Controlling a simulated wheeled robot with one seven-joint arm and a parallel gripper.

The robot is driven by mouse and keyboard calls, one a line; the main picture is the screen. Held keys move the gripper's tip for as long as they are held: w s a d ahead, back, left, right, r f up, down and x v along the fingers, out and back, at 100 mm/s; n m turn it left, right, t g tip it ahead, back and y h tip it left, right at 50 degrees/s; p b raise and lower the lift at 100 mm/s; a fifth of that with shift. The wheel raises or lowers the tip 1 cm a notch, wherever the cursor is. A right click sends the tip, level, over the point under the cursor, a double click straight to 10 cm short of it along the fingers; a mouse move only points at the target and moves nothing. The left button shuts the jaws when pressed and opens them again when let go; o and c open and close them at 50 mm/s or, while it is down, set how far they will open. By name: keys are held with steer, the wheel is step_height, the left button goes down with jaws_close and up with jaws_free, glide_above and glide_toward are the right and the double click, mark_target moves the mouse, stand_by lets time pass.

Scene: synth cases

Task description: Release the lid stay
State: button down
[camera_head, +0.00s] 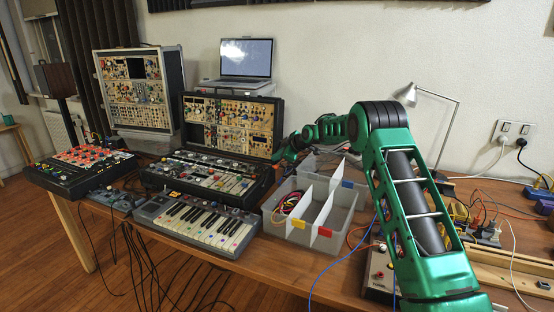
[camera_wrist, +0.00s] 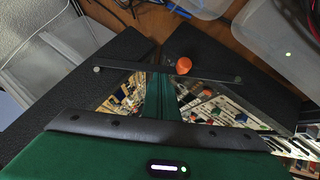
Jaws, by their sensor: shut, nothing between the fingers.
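The black synth case (camera_head: 196,172) stands open on the table, its lid (camera_head: 232,121) raised at the back. The lid also shows in the wrist view (camera_wrist: 75,80), left of the case's side wall (camera_wrist: 228,62). The lid stay, a thin dark bar (camera_wrist: 215,77), spans from lid to case. An orange knob (camera_wrist: 183,65) sits at the bar. My green gripper (camera_wrist: 160,85) is shut and empty, its fingers reaching up to the bar just left of the knob. I cannot tell whether they touch it. In the head view my gripper is at the case's right side, too small to read.
A grey divided bin (camera_head: 318,207) with cables stands right of the case. A keyboard (camera_head: 194,222) lies in front, a red-knobbed mixer (camera_head: 80,166) to the left. A second open case (camera_head: 136,88) and a laptop (camera_head: 246,60) stand behind. Loose cables hang off the front edge.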

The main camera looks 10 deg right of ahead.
steer(key=shift+g, duration=0.3)
steer(key=f, duration=0.1)
steer(key=w+d+f, duration=0.1)
steer(key=w+f, duration=0.1)
steer(key=shift+d+f, duration=0.2)
steer(key=shift+d, duration=0.2)
steer(key=shift+a, duration=0.1)
steer(key=s+d+r, duration=0.4)
steer(key=d+r, duration=0.2)
steer(key=r, duration=0.5)
